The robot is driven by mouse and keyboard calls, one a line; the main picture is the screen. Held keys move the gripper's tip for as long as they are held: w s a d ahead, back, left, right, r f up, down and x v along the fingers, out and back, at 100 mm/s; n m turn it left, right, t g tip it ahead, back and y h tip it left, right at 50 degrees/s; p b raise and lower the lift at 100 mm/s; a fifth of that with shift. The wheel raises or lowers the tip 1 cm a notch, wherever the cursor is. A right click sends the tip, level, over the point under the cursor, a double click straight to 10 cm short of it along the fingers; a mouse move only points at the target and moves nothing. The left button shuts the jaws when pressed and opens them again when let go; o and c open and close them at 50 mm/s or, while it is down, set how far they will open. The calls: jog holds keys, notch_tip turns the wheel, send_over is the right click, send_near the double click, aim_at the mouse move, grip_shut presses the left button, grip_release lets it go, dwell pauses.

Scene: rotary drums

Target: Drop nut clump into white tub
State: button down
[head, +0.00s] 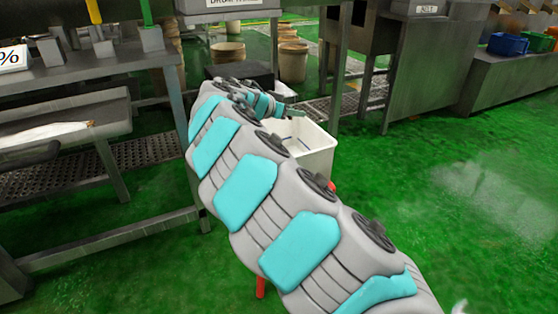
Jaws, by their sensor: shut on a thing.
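The white tub (321,163) stands near the centre, square and open at the top, partly hidden behind my arm. Inside it a thin blue mark or object shows, too small to identify. My arm reaches away from the lower right, and my gripper (292,112) is at its far end, over the back part of the tub's opening as seen here. My gripper is shut on the nut clump, which is too small and covered to make out. I cannot tell the exact height of my gripper above the rim.
A metal bench (80,68) with a tray (112,112) stands at the left. Red supports show below the tub. Round bins (293,62) and steel cabinets stand behind. Blue and green bins (508,44) sit far right. The green floor (450,190) at right is clear.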

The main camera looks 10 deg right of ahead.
jog(key=shift+c, duration=1.9)
grip_release()
jog(key=shift+a, duration=0.1)
jog(key=v, duration=0.7)
jog(key=shift+s+r+b, duration=0.15)
jog(key=shift+s+b, duration=0.15)
jog(key=shift+a, duration=0.1)
